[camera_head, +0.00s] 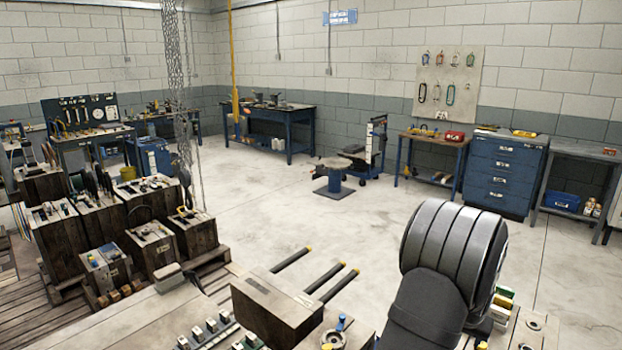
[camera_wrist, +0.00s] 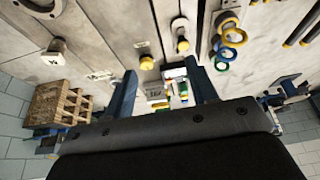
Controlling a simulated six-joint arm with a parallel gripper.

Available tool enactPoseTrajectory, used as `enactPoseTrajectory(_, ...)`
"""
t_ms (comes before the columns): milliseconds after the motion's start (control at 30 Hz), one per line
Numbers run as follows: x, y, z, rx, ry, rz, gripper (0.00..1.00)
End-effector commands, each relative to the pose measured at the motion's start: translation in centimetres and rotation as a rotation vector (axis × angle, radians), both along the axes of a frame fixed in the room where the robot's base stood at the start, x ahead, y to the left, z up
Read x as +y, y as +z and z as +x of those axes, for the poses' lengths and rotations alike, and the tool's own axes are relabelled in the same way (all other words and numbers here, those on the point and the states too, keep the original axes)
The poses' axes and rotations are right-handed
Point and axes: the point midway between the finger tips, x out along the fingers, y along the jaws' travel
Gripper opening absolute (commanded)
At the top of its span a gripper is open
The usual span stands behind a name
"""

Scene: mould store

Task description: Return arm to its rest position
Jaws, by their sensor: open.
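My gripper (camera_wrist: 161,68) shows in the wrist view with its two dark blue fingers spread apart. Nothing is held between them. Beyond the fingertips is a small cluster of grey, white, yellow and green pieces (camera_wrist: 172,92). I cannot tell how far off it is. In the head view only a thick grey and black section of my arm shows at the lower right, over the bench edge; my gripper is hidden or out of that view.
In the wrist view, coloured rings (camera_wrist: 230,36) lie beyond the right finger, and a wooden crate (camera_wrist: 58,104) is at left. In the head view, a wooden block (camera_head: 277,308) stands on the near bench beside yellow-tipped bars (camera_head: 328,283). The concrete floor (camera_head: 270,205) beyond is largely clear.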

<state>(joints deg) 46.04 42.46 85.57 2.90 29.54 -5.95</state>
Motion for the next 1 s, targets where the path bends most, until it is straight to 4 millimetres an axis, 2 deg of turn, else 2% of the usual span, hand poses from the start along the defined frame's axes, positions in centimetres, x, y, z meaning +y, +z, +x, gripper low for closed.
enactPoseTrajectory(100, 1.9, 0.1, 1.7, 0.000, 0.039, 0.000, 0.52)
enactPoseTrajectory(500, 8.3, 0.2, 6.6, 0.000, 0.160, 0.000, 0.52)
enactPoseTrajectory(1000, 17.0, 0.4, 11.3, 0.001, 0.311, -0.001, 0.52)
